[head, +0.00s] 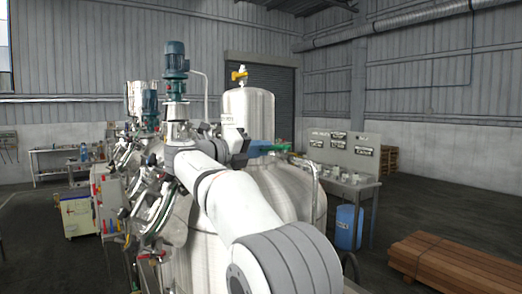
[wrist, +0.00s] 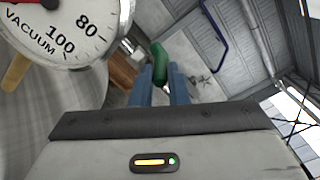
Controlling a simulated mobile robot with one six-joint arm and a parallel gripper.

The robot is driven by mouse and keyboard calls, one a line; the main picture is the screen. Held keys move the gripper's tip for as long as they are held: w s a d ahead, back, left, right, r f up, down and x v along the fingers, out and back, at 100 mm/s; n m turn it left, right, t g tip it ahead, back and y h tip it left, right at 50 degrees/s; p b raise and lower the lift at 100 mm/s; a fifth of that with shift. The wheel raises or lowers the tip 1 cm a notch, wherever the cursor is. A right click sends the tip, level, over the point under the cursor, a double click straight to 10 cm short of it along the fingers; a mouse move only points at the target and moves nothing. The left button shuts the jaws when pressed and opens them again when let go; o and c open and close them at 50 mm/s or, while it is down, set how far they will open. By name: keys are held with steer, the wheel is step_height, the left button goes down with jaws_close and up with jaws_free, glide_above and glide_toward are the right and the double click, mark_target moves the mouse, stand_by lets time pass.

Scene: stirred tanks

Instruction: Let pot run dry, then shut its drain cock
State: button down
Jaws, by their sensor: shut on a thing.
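An upright steel vessel (head: 248,112) with a yellow-handled fitting (head: 239,75) on top stands beyond my arm in the head view; it may be the pot, but its label is too small to read. My gripper (head: 259,148) is just below it, with blue fingers. In the wrist view my gripper (wrist: 160,92) is shut on a green handle (wrist: 158,62). This handle also shows in the head view (head: 277,149), pointing right. The cock body behind it is hidden. I cannot see any liquid or level.
A vacuum gauge (wrist: 68,25) is close at upper left in the wrist view. A large steel tank (head: 300,190) lies under my arm. A blue drum (head: 348,228), a bench (head: 350,180) and stacked timber (head: 455,262) stand right.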

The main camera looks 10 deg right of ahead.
steer(key=shift+w+r+m+g, duration=0.1)
steer(key=shift+m+g, duration=0.2)
steer(key=c, duration=1.4)
jaws_free()
steer(key=shift+a, duration=0.1)
steer(key=b+v, duration=0.2)
steer(key=v, duration=0.5)
steer(key=shift+a, duration=0.3)
steer(key=shift+s+b, duration=0.25)
steer(key=shift+b, duration=0.05)
